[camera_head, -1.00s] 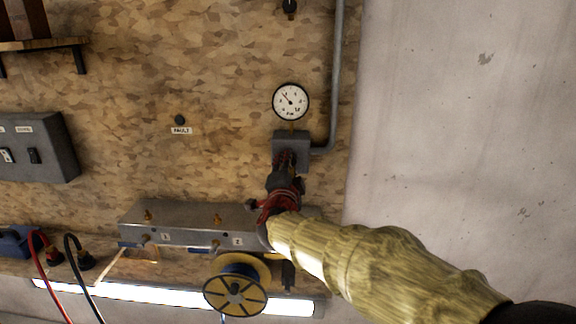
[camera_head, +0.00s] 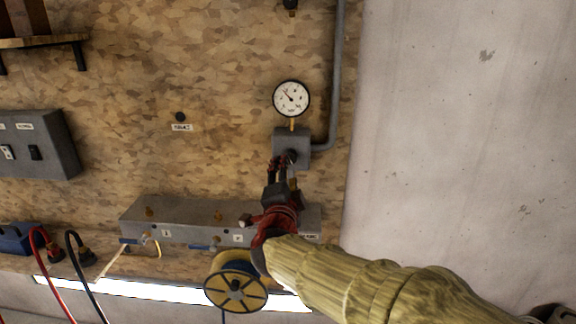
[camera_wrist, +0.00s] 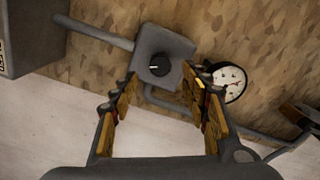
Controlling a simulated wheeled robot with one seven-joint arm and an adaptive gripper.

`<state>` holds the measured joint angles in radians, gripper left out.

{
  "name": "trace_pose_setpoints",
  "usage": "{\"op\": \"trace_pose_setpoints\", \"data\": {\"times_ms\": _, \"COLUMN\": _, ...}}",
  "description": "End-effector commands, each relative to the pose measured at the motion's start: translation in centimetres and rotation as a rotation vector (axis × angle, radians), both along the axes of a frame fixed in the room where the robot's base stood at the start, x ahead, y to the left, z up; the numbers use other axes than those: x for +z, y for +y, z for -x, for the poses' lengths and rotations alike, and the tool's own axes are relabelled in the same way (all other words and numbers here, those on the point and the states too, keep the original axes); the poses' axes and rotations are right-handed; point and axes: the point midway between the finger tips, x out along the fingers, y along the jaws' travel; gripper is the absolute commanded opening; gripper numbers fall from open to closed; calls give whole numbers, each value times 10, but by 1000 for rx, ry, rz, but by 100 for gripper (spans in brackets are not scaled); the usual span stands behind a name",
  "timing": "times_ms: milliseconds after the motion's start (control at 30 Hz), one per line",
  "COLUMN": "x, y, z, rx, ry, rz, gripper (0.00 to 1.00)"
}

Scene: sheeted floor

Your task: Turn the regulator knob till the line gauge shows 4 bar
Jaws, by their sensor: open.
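The regulator is a grey box (camera_head: 282,147) on the chipboard wall, with a pipe joining its side. Its dark round knob (camera_wrist: 156,67) shows uncovered in the wrist view. The round white line gauge (camera_head: 291,98) sits just above the box; its needle points to the upper left, and its numbers are too small to read. It also shows in the wrist view (camera_wrist: 230,84). My gripper (camera_head: 284,162) is open and empty in front of the box's lower part. In the wrist view its fingers (camera_wrist: 163,90) are spread, with the knob beyond and between them, apart from both.
A grey manifold (camera_head: 175,222) with brass fittings runs below the regulator, and a yellow reel (camera_head: 235,287) hangs under it. A grey switch box (camera_head: 38,147) is at the left. A grey pipe (camera_head: 337,75) rises right of the gauge. The pale wall at right is bare.

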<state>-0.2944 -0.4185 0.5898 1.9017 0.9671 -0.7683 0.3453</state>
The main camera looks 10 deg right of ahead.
Motion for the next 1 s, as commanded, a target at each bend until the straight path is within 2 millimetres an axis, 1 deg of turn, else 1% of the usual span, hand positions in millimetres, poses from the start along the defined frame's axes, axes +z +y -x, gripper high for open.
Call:
{"op": "trace_pose_setpoints", "data": {"times_ms": 33, "x": 1, "y": 5, "z": 10, "rx": 5, "ry": -1, "rz": 0, "gripper": 46}}
{"op": "trace_pose_setpoints", "data": {"times_ms": 100, "x": 1, "y": 8, "z": 22, "rx": 4, "ry": -2, "rz": 0, "gripper": 46}}
{"op": "trace_pose_setpoints", "data": {"times_ms": 200, "x": 1, "y": 13, "z": 35, "rx": 4, "ry": -1, "rz": 0, "gripper": 46}}
{"op": "trace_pose_setpoints", "data": {"times_ms": 300, "x": 1, "y": 15, "z": 44, "rx": 2, "ry": -1, "rz": 0, "gripper": 46}}
{"op": "trace_pose_setpoints", "data": {"times_ms": 467, "x": 0, "y": 16, "z": 49, "rx": 1, "ry": 1, "rz": 1, "gripper": 46}}
{"op": "trace_pose_setpoints", "data": {"times_ms": 767, "x": -1, "y": 17, "z": 49, "rx": 4, "ry": 6, "rz": 7, "gripper": 46}}
{"op": "trace_pose_setpoints", "data": {"times_ms": 867, "x": -11, "y": 30, "z": 45, "rx": 54, "ry": 46, "rz": 18, "gripper": 46}}
{"op": "trace_pose_setpoints", "data": {"times_ms": 933, "x": -24, "y": 51, "z": 42, "rx": 136, "ry": 99, "rz": 48, "gripper": 46}}
{"op": "trace_pose_setpoints", "data": {"times_ms": 967, "x": -34, "y": 62, "z": 41, "rx": 183, "ry": 130, "rz": 68, "gripper": 46}}
{"op": "trace_pose_setpoints", "data": {"times_ms": 1000, "x": -47, "y": 79, "z": 43, "rx": 255, "ry": 176, "rz": 100, "gripper": 46}}
